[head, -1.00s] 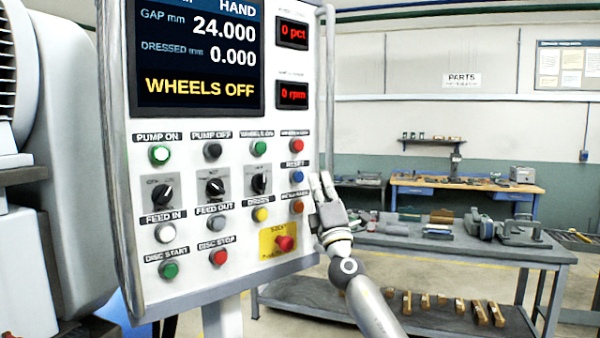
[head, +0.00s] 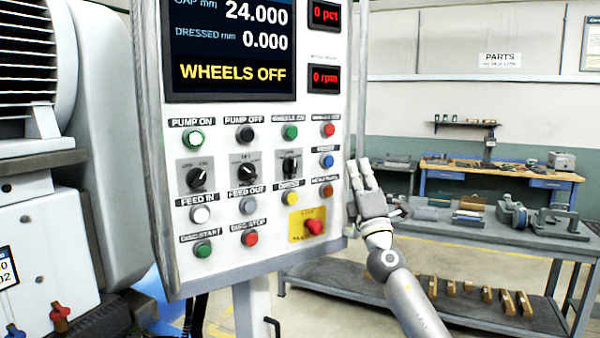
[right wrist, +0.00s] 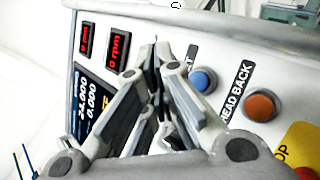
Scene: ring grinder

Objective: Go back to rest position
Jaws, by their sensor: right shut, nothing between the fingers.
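The white control panel (head: 170,235) fills the middle of the head view. Its screen (head: 230,45) reads "WHEELS OFF", gap 24.000 and dressed 0.000, and two red displays read 0 pct and 0 rpm. My right gripper (head: 360,168) is beside the panel's right edge, fingers up. In the right wrist view my right gripper (right wrist: 155,50) is shut and empty in front of the panel, near the blue button (right wrist: 203,80) and the orange button (right wrist: 261,106). Whether it touches the panel cannot be told. My left gripper is not in view.
A grey bench (head: 470,232) with tools and brass-coloured parts on its lower shelf stands behind my right arm. A wooden workbench (head: 500,172) is further back. The grinder housing (head: 110,150) is close on the left. Open floor shows between the benches.

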